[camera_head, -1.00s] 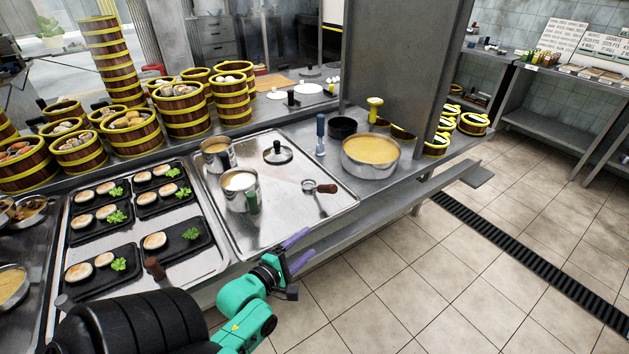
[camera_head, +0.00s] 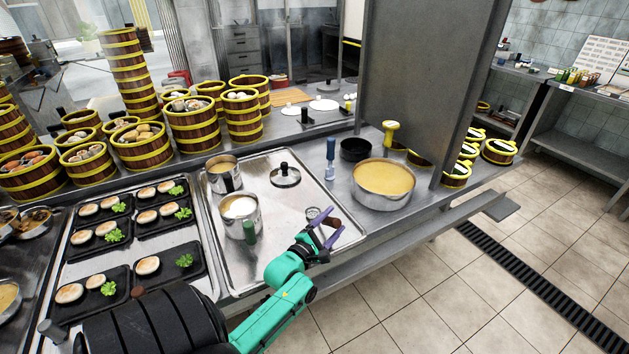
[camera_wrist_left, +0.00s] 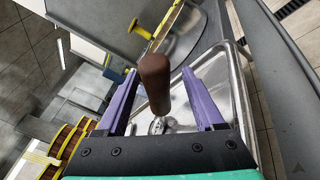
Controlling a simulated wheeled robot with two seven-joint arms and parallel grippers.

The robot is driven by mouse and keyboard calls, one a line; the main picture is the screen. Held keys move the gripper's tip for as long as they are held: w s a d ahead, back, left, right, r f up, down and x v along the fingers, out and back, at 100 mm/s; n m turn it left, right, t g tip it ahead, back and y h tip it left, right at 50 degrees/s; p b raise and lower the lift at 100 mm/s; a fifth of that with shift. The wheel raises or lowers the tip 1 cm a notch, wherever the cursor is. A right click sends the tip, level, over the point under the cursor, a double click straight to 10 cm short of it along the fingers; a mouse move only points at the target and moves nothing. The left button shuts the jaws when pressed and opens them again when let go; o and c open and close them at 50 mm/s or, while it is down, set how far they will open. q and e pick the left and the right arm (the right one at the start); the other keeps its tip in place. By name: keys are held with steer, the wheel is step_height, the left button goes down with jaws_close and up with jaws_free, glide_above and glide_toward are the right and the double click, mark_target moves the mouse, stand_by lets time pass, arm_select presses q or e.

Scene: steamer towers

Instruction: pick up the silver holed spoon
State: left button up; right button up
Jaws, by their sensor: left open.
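The silver holed spoon (camera_head: 313,212) with its brown handle lies near the front right of the steel tray (camera_head: 262,262). My left gripper (camera_head: 327,221) is over the tray's front edge, its purple fingers open around the spoon's handle end. In the left wrist view the brown handle (camera_wrist_left: 154,82) stands between the two open fingers, apart from both, with a bit of silver neck showing below it. The gripper (camera_wrist_left: 158,74) holds nothing. The spoon's head is partly hidden in the wrist view. My right gripper is not in view.
On the tray are two steel pots (camera_head: 240,215) and a black-knobbed lid (camera_head: 285,175). A large pan of yellow soup (camera_head: 383,182) and a blue-handled tool (camera_head: 330,158) stand right of it. Black plates of food (camera_head: 100,290) lie left. Bamboo steamers (camera_head: 195,125) stand behind.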

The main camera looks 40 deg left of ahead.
arm_select(q)
steer(key=w, duration=0.2)
steer(key=shift+w+a+r, duration=0.2)
steer(key=shift+w+r, duration=0.1)
steer(key=shift+w, duration=0.1)
steer(key=shift+w+f, duration=0.15)
steer(key=shift+w, duration=0.1)
steer(key=shift+s, duration=0.1)
jaws_close()
stand_by(0.6)
